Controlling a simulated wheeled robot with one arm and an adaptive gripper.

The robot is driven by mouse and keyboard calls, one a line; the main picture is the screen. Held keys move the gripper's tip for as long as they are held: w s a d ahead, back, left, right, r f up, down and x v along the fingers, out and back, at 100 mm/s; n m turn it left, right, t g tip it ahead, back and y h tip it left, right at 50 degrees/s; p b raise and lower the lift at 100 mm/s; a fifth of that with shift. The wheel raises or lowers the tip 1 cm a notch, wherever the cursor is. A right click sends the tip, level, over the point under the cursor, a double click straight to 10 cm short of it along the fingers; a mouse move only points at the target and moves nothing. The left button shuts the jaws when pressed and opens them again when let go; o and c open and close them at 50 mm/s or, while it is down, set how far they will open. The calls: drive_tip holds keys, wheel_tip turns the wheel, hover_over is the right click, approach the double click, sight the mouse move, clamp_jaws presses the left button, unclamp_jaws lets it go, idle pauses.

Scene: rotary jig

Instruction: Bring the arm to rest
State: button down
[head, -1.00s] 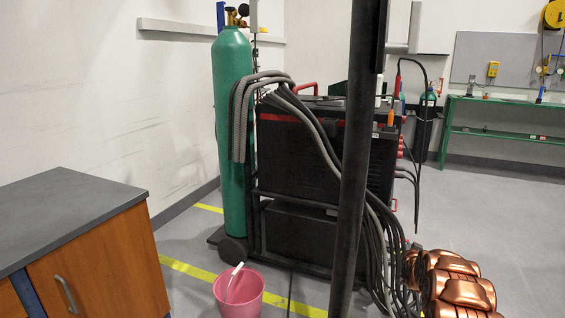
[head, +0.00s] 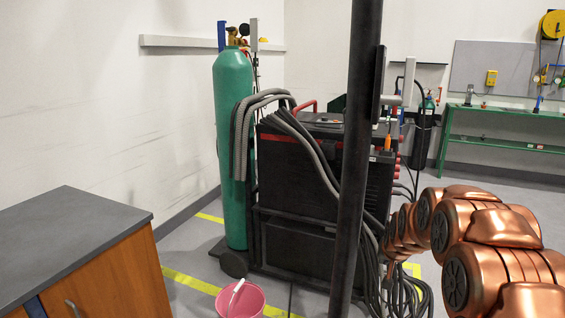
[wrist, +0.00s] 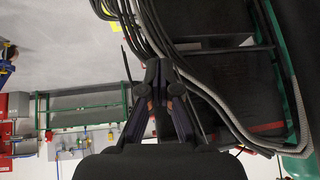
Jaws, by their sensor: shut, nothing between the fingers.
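My gripper (wrist: 161,66) shows in the wrist view with its fingers together and nothing between them. It points toward the black hoses and the dark side of the welding cart (wrist: 238,105). In the head view my copper-coloured arm reaches in at the lower right, and my gripper is not visible there. The welding cart (head: 300,235) stands in the middle of the head view, partly behind a dark vertical post. Whether my arm touches the hoses cannot be told.
A green gas cylinder (head: 233,140) stands on the cart's left. A pink bucket (head: 240,300) sits on the floor before it. A wooden cabinet with a grey top (head: 70,230) is at lower left. A green bench (head: 505,110) stands at the back right. Grey hoses (head: 300,130) drape over the cart.

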drive_tip(key=s+a+r+n+g+p, duration=0.1)
drive_tip(key=s+a+r+g+p, duration=0.2)
drive_tip(key=s, duration=1.3)
drive_tip(key=s+a+r+n+g+y+p, duration=0.1)
drive_tip(key=s+a+r+g+p, duration=0.2)
drive_tip(key=s+r, duration=0.7)
drive_tip(key=s+a+r+n+g+p, duration=0.1)
drive_tip(key=s+a+r+g+p, duration=0.2)
drive_tip(key=s, duration=2.1)
drive_tip(key=a+r+p, duration=0.3)
drive_tip(key=p, duration=0.1)
drive_tip(key=shift+r+n, duration=0.2)
drive_tip(key=shift+n, duration=0.2)
